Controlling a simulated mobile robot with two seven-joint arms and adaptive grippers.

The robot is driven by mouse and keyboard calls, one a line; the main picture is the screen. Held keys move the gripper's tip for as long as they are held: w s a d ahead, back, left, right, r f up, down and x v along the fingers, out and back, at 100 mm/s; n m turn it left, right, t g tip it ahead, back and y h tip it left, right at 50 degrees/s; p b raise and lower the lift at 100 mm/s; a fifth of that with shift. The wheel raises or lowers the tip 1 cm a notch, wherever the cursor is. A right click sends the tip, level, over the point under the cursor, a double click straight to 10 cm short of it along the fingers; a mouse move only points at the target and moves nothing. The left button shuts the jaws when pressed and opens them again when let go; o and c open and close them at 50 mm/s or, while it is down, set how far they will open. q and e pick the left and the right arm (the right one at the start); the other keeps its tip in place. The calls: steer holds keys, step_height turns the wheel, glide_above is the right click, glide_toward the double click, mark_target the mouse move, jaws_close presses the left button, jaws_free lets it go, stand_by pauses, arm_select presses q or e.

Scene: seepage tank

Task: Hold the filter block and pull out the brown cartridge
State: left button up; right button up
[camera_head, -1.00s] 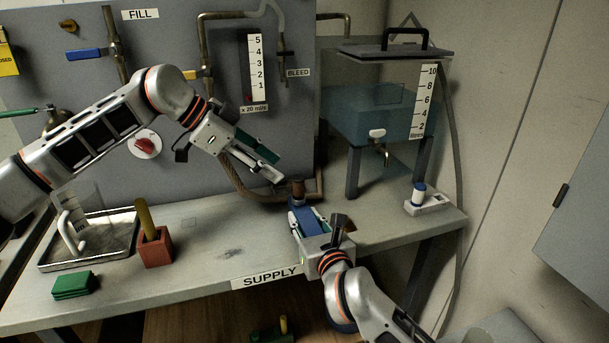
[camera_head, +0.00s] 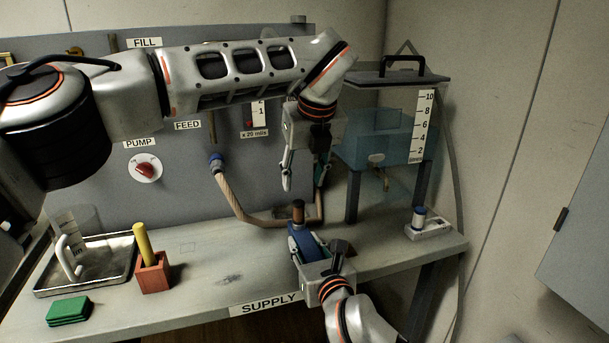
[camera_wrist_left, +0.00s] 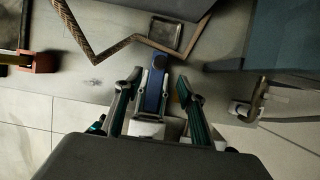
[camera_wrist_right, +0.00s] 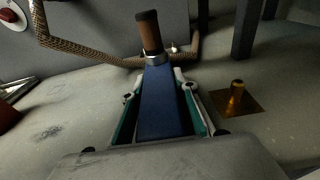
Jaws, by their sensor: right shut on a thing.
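The blue filter block (camera_head: 306,241) stands on the bench with the brown cartridge (camera_head: 298,211) sticking up from its far end. In the right wrist view the block (camera_wrist_right: 160,105) lies between my right fingers and the cartridge (camera_wrist_right: 149,32) rises beyond them. My right gripper (camera_head: 308,246) is shut on the block from the front. My left gripper (camera_head: 305,188) points down above the cartridge, fingers apart and empty, clear of it.
A braided hose (camera_head: 232,199) runs behind the cartridge. The water tank (camera_head: 375,140) stands at the back right on legs. A white holder with a blue-topped cartridge (camera_head: 428,227) is at right. A red block with a yellow cartridge (camera_head: 153,271), green pads (camera_head: 68,311) and a tray (camera_head: 50,290) are left.

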mark_target(299, 202)
arm_select(q)
steer(key=x, duration=1.1)
steer(key=shift+f, duration=0.25)
jaws_close()
steer(key=c, duration=0.8)
jaws_free()
jaws_close()
steer(key=shift+r, duration=0.35)
